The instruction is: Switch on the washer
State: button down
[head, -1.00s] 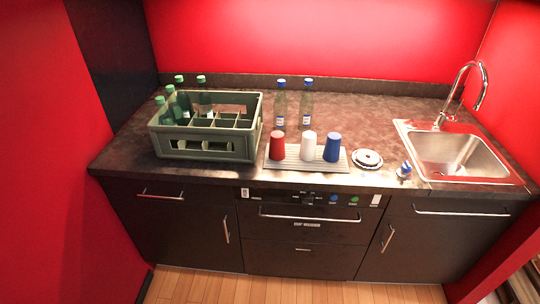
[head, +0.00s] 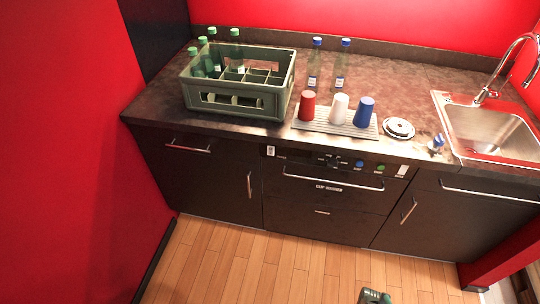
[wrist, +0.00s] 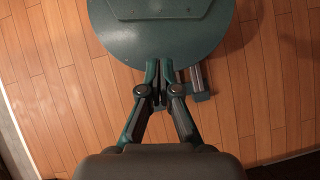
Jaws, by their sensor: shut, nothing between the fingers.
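The washer (head: 320,207) is a dark front unit under the counter, labelled as a cup washer, with a long silver handle (head: 333,180). Its control strip (head: 310,157) runs along the top edge, with a dark knob-like control (head: 332,161), a blue button (head: 359,164) and a green button (head: 379,168). My gripper (wrist: 160,100) shows in the wrist view, its fingers together and empty, pointing down above the wood floor and my round base. In the head view only a small dark green part of me shows at the bottom edge, well away from the washer.
On the counter (head: 415,85) stand a crate (head: 235,104) with green-capped bottles, two clear bottles, and red, white and blue cups on a ribbed tray (head: 340,125). A sink (head: 490,130) is at the right. The floor (head: 260,260) before the cabinets is clear.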

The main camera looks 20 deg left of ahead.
aim_at(271, 154)
jog(key=w+a+r+n+t+h+b, duration=0.2)
jog(key=w+a+n+t+b, duration=0.35)
jog(key=w+a, duration=0.55)
jog(key=w+a+r+n+t+h+b, duration=0.15)
jog(key=w+a+n+t+b, duration=0.35)
jog(key=w+a, duration=0.6)
jog(key=w+a+r+n+t+y+b, duration=0.3)
jog(key=w+a+r+n+t, duration=0.1)
jog(key=a+r, duration=0.8)
jog(key=w+a+r+n+t+y+b, duration=0.2)
jog(key=a+r+t, duration=0.6)
jog(key=r, duration=0.8)
jog(key=w+a+n+y, duration=0.1)
jog(key=a+n+y, duration=0.1)
jog(key=a+n, duration=0.1)
jog(key=shift+w+a+n+b, duration=0.35)
jog(key=shift+b, duration=0.05)
jog(key=p+x, duration=0.2)
jog(key=x, duration=1.2)
